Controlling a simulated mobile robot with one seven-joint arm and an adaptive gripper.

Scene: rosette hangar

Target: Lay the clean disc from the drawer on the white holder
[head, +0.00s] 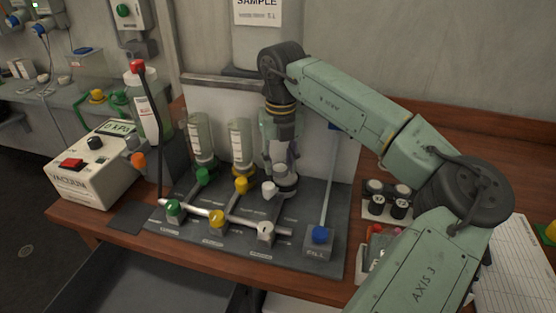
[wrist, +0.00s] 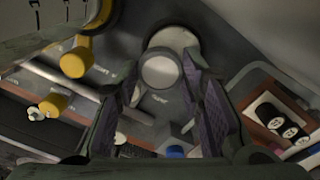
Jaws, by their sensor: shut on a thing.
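My gripper (head: 284,168) points down over the rightmost station of the grey manifold board. In the head view the holder (head: 286,187) sits right under my fingertips. The disc cannot be made out there, and I cannot tell whether it touches the holder.
Two clear funnels (head: 200,138) stand left of my gripper. Green, yellow and white valve knobs (head: 265,231) line the front pipe. A blue-topped FILL post (head: 319,236) is at the right.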

